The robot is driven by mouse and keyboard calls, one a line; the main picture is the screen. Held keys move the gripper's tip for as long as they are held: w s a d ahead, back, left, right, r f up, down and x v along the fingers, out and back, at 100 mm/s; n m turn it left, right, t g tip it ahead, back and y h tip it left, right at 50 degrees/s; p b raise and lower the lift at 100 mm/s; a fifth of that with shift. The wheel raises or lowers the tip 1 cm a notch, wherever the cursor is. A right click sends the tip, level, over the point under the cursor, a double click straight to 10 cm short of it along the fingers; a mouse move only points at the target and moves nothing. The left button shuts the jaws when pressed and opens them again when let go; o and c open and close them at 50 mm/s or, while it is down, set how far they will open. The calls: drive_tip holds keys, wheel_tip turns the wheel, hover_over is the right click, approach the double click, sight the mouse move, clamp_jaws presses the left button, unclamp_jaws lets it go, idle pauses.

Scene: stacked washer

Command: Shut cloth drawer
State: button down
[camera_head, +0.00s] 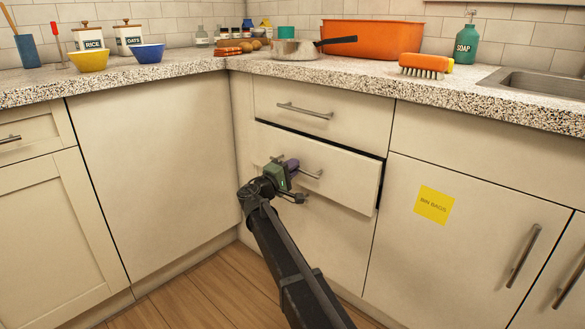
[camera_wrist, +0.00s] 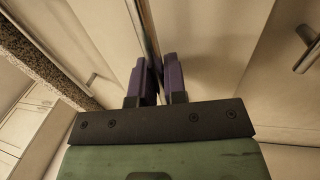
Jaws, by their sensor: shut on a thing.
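The drawer (camera_head: 346,180) is the cream middle one below the worktop, standing slightly out from the cabinet with a dark gap along its top and right side. No label shows on it, and its inside is hidden. Its metal bar handle (camera_head: 313,174) runs across the front. My gripper (camera_head: 294,166) is at this handle, its purple fingers on either side of the bar. In the wrist view my gripper (camera_wrist: 156,80) is shut on the handle bar (camera_wrist: 147,30), which runs between the fingers.
A closed drawer (camera_head: 325,110) sits above. A cabinet door with a yellow "BIN BAGS" note (camera_head: 433,205) is at right. The speckled worktop holds bowls, a pan (camera_head: 293,49), an orange tub (camera_head: 372,40) and a soap bottle (camera_head: 466,44). Wooden floor (camera_head: 185,300) is clear at lower left.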

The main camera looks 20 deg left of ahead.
drive_tip(key=shift+w, duration=0.1)
drive_tip(key=shift+f+x, duration=0.2)
drive_tip(key=shift+x, duration=0.75)
drive_tip(key=shift+f+x, duration=0.15)
drive_tip(key=shift+x, duration=0.8)
drive_tip(key=c, duration=1.2)
unclamp_jaws()
drive_tip(key=shift+w+d, duration=0.1)
drive_tip(key=b+v, duration=0.2)
drive_tip(key=v, duration=0.8)
drive_tip(key=shift+s, duration=0.35)
drive_tip(key=shift+f, duration=0.1)
